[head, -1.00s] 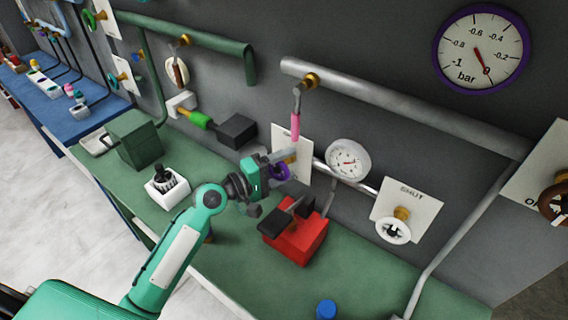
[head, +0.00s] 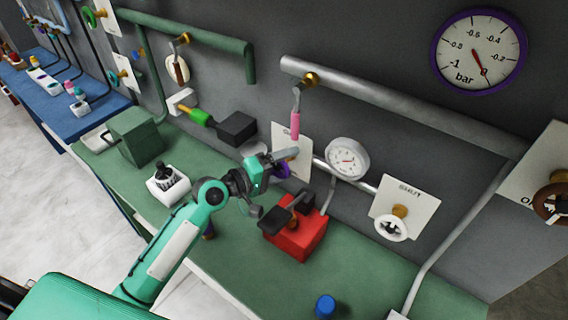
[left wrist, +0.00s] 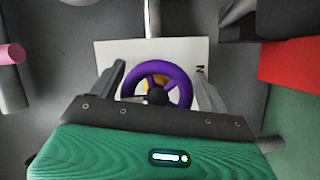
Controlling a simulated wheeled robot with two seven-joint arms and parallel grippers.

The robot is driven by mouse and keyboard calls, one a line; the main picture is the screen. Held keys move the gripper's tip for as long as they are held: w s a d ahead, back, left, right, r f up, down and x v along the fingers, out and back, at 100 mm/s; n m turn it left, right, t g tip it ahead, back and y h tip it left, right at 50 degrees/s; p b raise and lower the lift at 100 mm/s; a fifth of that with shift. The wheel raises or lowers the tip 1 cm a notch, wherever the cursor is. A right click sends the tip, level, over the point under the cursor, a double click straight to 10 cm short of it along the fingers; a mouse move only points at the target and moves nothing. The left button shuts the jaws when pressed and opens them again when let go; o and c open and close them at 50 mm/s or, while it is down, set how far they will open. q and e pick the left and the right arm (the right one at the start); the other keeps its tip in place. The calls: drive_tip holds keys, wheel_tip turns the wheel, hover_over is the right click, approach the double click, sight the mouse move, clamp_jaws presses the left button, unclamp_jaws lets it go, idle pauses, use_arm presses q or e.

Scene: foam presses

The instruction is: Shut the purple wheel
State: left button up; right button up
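The purple wheel (left wrist: 181,79) shows in the left wrist view in front of a white plate (left wrist: 190,50), between the two fingers of my left gripper (left wrist: 162,82). The fingers are apart, one on each side of the wheel, and I cannot tell whether they touch the rim. In the head view my left gripper (head: 283,168) is at the wall and hides most of the purple wheel (head: 285,171). The plate's lettering is mostly covered. My right gripper is not in view.
A red press (head: 298,238) stands on the green bench close to my left gripper. A pink-handled lever (head: 295,124) hangs just above it. A white gauge (head: 347,158) and a white wheel (head: 391,228) are to the right. A purple-rimmed gauge (head: 437,55) is high on the wall.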

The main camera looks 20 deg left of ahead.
use_arm(q)
drive_tip(key=shift+o, duration=0.5)
drive_tip(key=shift+s+a, duration=0.2)
drive_tip(key=b+v, duration=0.5)
drive_tip(key=v, duration=0.8)
drive_tip(key=shift+s, duration=0.1)
drive_tip(key=shift+a, duration=0.1)
